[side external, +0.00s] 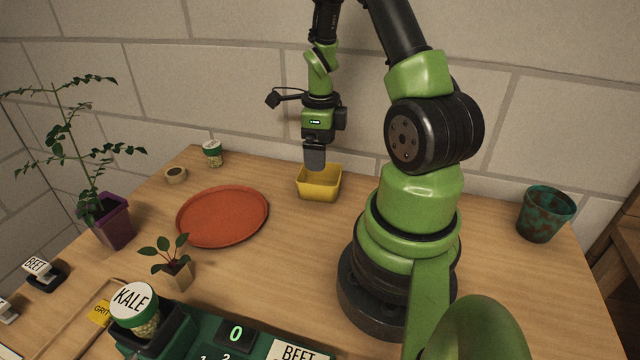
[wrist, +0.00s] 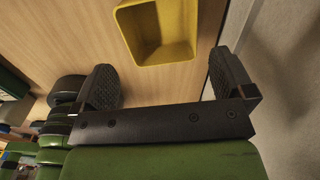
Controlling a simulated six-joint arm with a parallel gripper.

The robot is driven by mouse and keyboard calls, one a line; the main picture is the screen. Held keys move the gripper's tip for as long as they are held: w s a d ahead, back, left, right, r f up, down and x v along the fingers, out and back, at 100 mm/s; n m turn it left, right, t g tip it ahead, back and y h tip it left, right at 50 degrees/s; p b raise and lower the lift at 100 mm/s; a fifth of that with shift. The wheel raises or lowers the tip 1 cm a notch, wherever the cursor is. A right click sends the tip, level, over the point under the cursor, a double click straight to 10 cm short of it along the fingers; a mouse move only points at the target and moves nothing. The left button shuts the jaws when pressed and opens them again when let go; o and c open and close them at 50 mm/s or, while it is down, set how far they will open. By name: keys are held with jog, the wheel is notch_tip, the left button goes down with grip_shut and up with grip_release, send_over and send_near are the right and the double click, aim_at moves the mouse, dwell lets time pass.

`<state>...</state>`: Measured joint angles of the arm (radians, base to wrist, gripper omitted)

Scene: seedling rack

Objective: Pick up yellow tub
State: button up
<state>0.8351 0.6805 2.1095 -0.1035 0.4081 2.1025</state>
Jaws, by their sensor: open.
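The yellow tub (side external: 320,190) is a small open square container on the wooden table, near the back wall and left of my base. It looks empty in the wrist view (wrist: 143,38), where its upper part is cut off by the frame edge. My gripper (side external: 315,160) hangs pointing down just above the tub's back-left side in the side view. In the wrist view my gripper (wrist: 168,85) shows its two dark fingers spread wide with nothing between them. The tub lies beyond the fingers there, apart from them. The exact height gap cannot be told.
An orange-red round tray (side external: 222,216) lies left of the tub. A mottled pot (side external: 544,214) is at right. The wall is close behind.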

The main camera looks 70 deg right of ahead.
aim_at(320, 175)
jog(key=shift+w+f, duration=0.1)
jog(key=shift+f, duration=3.25)
jog(key=shift+f, duration=0.2)
jog(key=shift+c, duration=0.5)
jog(key=c, duration=0.5)
jog(key=shift+o, duration=0.2)
